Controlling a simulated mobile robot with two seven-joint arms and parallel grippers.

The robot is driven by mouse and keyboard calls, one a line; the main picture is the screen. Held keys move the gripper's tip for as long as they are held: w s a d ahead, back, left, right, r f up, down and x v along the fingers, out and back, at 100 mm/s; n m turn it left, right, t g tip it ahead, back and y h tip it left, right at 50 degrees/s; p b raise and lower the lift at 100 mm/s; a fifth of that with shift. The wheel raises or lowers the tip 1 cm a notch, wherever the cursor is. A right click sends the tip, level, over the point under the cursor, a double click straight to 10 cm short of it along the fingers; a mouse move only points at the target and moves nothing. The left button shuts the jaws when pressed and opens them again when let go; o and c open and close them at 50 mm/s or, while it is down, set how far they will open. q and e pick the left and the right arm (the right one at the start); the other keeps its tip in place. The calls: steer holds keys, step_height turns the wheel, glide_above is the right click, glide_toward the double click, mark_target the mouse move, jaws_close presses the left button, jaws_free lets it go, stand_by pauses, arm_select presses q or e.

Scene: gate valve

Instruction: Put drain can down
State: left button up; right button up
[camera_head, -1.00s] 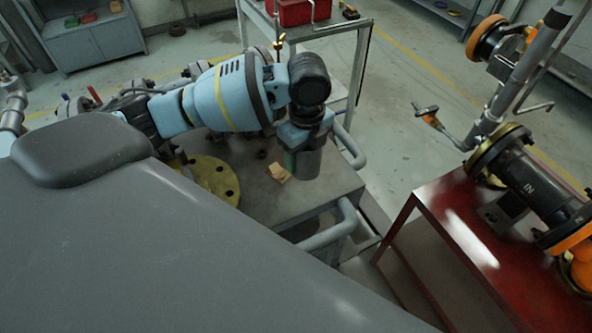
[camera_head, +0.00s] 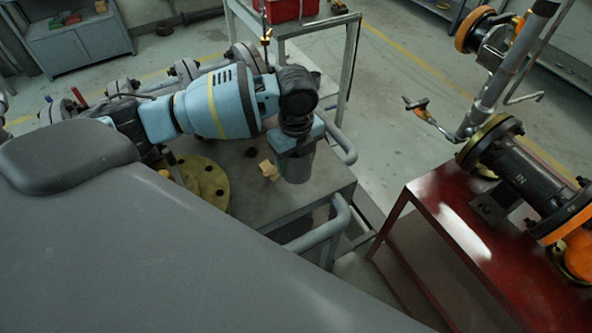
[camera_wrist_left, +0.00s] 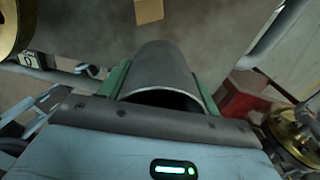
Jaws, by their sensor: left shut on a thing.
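The drain can (camera_head: 295,165) is a dark grey cylinder over the grey cart top (camera_head: 325,172), near its right end. My left gripper (camera_head: 297,146) reaches down on it from above. In the left wrist view the can (camera_wrist_left: 164,72) sits between the two green fingers of my left gripper (camera_wrist_left: 158,80), which are shut on it, and its open rim faces the camera. The can looks upright and at or very close to the cart top; I cannot tell whether its base touches. My right gripper is not in view.
A tan block (camera_head: 268,170) lies just left of the can, and a yellow flange (camera_head: 203,183) lies farther left. A grey handle rail (camera_head: 322,232) edges the cart. A red stand (camera_head: 440,215) with a valve pipe is at right.

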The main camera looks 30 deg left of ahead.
mark_target(296, 173)
arm_select(q)
step_height(296, 173, down, 4)
steer(key=shift+f, duration=0.45)
steer(key=o, duration=1)
steer(key=shift+f, duration=0.15)
steer(key=shift+o, duration=0.2)
step_height(296, 173, up, 12)
steer(key=shift+r+p, duration=0.2)
steer(key=shift+p, duration=0.2)
steer(key=shift+o, duration=0.5)
